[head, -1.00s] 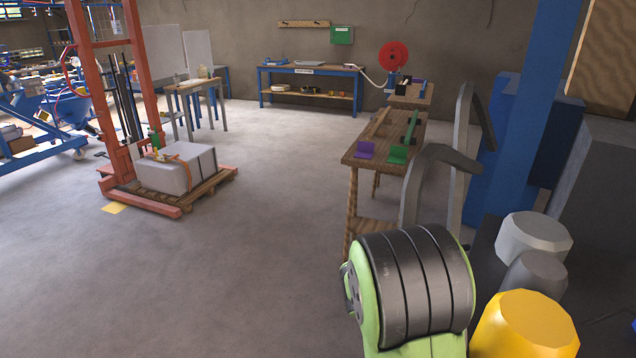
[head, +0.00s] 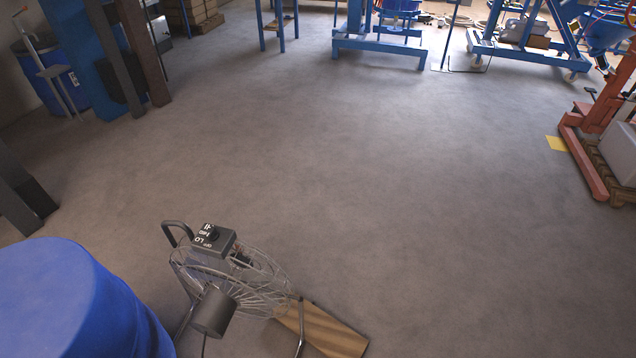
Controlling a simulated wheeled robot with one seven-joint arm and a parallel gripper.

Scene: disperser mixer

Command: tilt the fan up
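The fan (head: 232,285) stands on the floor in the lower left of the head view. It has a round wire cage, a dark cylindrical motor at the back and a grey control box (head: 212,240) with a knob and speed labels on top. A dark curved handle (head: 175,232) rises beside the box. The cage looks tipped, with its motor side toward me. Metal tube legs reach the floor. My gripper is not in this view.
A large blue drum (head: 70,300) stands just left of the fan. A wooden board (head: 325,332) lies at the fan's right foot. The floor (head: 400,190) beyond is clear. An orange lifter (head: 590,150) stands at the right, and blue wheeled frames (head: 380,50) stand at the back.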

